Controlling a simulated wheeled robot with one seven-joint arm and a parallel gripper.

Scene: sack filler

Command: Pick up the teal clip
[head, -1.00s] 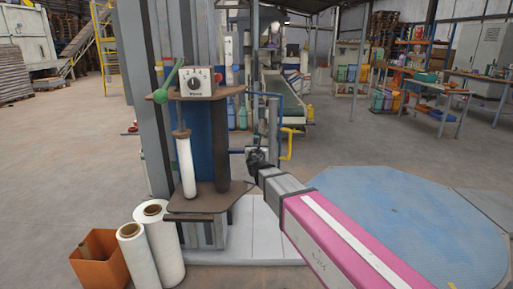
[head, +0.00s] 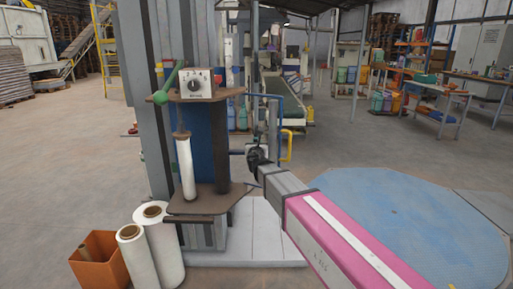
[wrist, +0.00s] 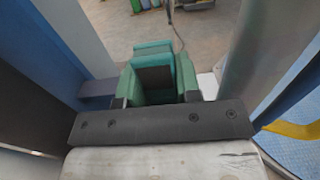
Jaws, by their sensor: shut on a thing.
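The teal clip (wrist: 153,78) is in the middle of the wrist view, a blocky green-teal piece just beyond the dark bar of my gripper. My gripper (wrist: 152,101) is shut on it, with a small dark finger part at each side of the clip. The clip's lower part is hidden behind the bar. In the head view my gripper (head: 257,157) is a small dark shape at the far end of my pink and grey arm, right of the machine's brown shelves. I cannot make out the clip there.
A machine column with a dial box (head: 196,84) and a green-knobbed lever (head: 168,84) stands left of my gripper. A yellow pipe (head: 288,144) is close on the right. White rolls (head: 138,256) and an orange bin (head: 98,262) stand at front left. A blue round plate (head: 390,215) lies at right.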

